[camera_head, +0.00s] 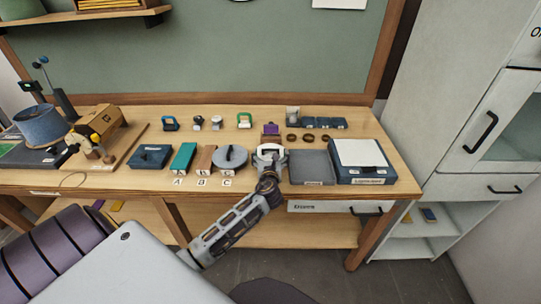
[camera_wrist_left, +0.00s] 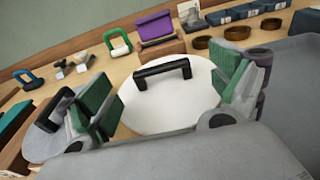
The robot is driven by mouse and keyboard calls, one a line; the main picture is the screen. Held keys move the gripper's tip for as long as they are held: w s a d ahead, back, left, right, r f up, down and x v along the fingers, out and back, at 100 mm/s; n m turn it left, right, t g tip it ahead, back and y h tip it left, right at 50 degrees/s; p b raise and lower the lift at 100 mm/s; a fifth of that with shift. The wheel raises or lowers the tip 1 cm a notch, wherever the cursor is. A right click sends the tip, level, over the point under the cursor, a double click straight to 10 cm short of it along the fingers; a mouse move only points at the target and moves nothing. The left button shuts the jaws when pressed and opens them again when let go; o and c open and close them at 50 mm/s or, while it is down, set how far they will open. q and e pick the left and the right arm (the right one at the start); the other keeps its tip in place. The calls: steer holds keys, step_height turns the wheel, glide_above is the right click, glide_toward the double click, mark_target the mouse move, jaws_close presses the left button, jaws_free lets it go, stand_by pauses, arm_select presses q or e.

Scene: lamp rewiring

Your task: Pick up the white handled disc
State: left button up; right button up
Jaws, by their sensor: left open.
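The white handled disc (camera_wrist_left: 150,108) is a round white plate with a black bar handle (camera_wrist_left: 162,71) on top, lying flat on the workbench. In the head view the disc (camera_head: 271,149) is partly hidden by my left gripper (camera_head: 270,160), which is at its near side. In the left wrist view my left gripper (camera_wrist_left: 167,92) is open, with one green-padded finger on each side of the disc and handle. The handle stands between the fingers with gaps on both sides. I cannot tell whether the fingers touch the disc. My right gripper is not in view.
A grey handled disc (camera_head: 231,158) lies just left of the white one, and a grey tray (camera_head: 312,167) lies just right. A purple-handled block (camera_head: 270,131) stands behind. A blue box (camera_head: 361,160) is further right. Small rings (camera_head: 308,138) lie behind the tray.

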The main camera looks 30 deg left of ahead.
mark_target(271, 150)
arm_select(q)
steer(key=shift+x, duration=1.45)
steer(key=shift+f, duration=0.1)
steer(key=c, duration=1.2)
steer(key=shift+w+r, duration=0.1)
steer(key=shift+r, duration=0.55)
step_height(271, 150, up, 9)
steer(key=p, duration=0.1)
